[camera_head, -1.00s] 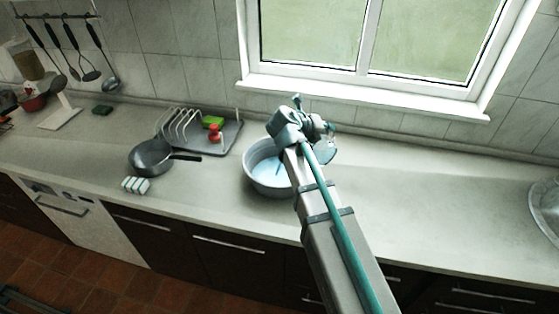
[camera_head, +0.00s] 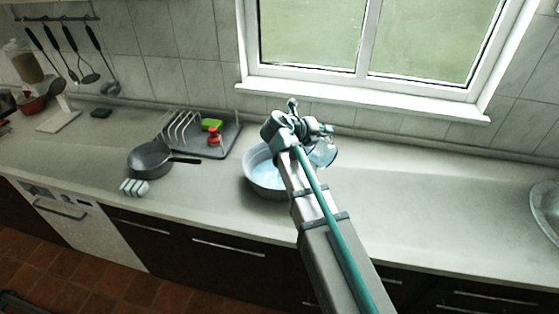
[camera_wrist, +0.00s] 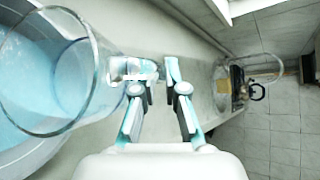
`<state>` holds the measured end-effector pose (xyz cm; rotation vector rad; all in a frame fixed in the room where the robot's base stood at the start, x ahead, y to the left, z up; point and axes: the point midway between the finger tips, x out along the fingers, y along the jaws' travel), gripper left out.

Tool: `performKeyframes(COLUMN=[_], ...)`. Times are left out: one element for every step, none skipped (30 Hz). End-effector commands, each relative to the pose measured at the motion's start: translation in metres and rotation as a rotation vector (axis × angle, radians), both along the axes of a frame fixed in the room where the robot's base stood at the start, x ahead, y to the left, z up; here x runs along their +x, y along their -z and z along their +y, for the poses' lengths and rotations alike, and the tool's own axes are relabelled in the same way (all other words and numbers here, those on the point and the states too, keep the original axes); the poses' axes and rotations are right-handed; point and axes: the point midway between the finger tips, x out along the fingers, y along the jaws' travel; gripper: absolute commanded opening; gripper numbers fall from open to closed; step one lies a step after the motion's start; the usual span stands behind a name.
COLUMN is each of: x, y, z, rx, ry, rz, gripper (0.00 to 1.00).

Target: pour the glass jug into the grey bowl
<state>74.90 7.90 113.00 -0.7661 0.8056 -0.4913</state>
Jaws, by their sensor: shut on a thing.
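The grey bowl (camera_head: 268,190) stands on the counter below the window with pale blue liquid in it, partly hidden by my arm. The clear glass jug (camera_head: 323,154) is beside the bowl's right side, half behind my wrist. In the wrist view, my gripper (camera_wrist: 152,72) is shut on the jug near its handle. The jug (camera_wrist: 98,85) lies across the left of that view, its round rim overlapping the bowl (camera_wrist: 40,155) and blue liquid behind it. I cannot tell how much liquid is inside the jug.
A dark pan (camera_head: 150,160) and a dish rack (camera_head: 228,137) with a green and a red item stand left of the bowl. A small white ribbed object (camera_head: 134,188) lies near the front edge. The counter right of the jug is clear up to the sink (camera_head: 545,205).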

Motion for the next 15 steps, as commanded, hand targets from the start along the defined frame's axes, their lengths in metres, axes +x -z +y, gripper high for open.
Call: performKeyframes(x=[0.0007, 0.0007, 0.0007, 0.0007, 0.0007, 0.0008, 0.0009, 0.0008, 0.0008, 0.0010, 0.0010, 0.0011, 0.0011, 0.0011, 0.0012], y=[-0.0021, -0.0020, -0.0021, -0.0021, -0.0021, -0.0022, -0.0022, -0.0024, -0.0025, -0.0025, -0.0026, -0.0027, -0.0028, -0.0027, -0.0028], z=[0.0002, 0.0003, 0.0004, 0.0005, 0.0005, 0.0006, 0.0007, 0.0007, 0.0007, 0.0007, 0.0008, 0.0008, 0.0009, 0.0010, 0.0011], rx=[-0.007, -0.010, -0.013, -0.016, -0.018, -0.022, -0.025, -0.028, -0.032, -0.035, -0.038, -0.042, -0.045, -0.047, -0.051], ry=[-0.001, 0.000, -0.001, 0.000, 0.001, 0.001, 0.001, 0.001, 0.001, 0.001, 0.001, 0.001, 0.001, 0.001, 0.002], rz=[-0.001, -0.001, 0.000, 0.001, 0.001, 0.001, 0.002, 0.002, 0.003, 0.003, 0.004, 0.004, 0.005, 0.005, 0.006], gripper=[0.00, 0.00, 0.00, 0.00, 0.00, 0.00, 0.00, 0.00, 0.00, 0.00, 0.00, 0.00, 0.00, 0.00, 0.00])
